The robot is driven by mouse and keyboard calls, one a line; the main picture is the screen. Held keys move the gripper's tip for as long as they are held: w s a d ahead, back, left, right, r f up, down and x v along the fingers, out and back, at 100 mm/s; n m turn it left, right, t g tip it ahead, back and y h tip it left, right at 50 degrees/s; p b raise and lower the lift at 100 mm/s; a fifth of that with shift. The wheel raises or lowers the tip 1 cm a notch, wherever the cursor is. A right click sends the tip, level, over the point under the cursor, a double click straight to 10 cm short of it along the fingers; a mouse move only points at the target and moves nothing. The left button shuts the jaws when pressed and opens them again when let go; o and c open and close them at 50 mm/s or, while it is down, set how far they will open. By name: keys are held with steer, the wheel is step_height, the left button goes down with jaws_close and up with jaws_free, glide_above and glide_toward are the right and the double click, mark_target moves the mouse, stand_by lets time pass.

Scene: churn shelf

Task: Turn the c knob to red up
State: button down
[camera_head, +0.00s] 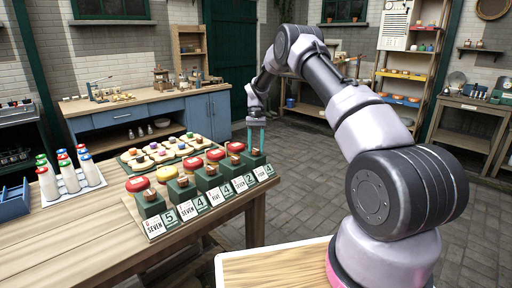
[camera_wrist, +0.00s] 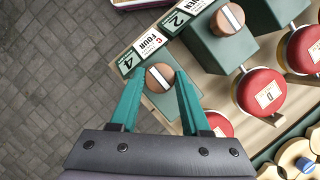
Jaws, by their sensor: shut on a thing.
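The c knob (camera_wrist: 165,74) is a round wooden knob with a pale stripe across its face, on a green block (camera_head: 247,158) at the far right end of a row. In the wrist view its card (camera_wrist: 140,52) reads C, FOUR, 4. My gripper (camera_head: 256,127) reaches down to this block from above. In the wrist view the teal fingers of my gripper (camera_wrist: 161,77) are on both sides of the knob, shut on it. The stripe runs slantwise between the fingers. No red mark on the knob shows in either view.
Similar knobs on green blocks stand to the left, the nearest neighbour (camera_wrist: 228,20) close by. Red domes (camera_wrist: 261,92) sit behind the blocks. A rack of bottles (camera_head: 75,183) and a tray of coloured knobs (camera_head: 142,157) share the table (camera_head: 85,240). Floor beyond its right edge is clear.

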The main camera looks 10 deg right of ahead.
stand_by(0.5)
steer(key=shift+c, duration=1.8)
jaws_free()
steer(key=a+v, duration=0.1)
steer(key=v, duration=0.9)
steer(key=shift+w+d+r, duration=0.25)
steer(key=shift+d+r, duration=0.1)
steer(key=shift+d, duration=0.1)
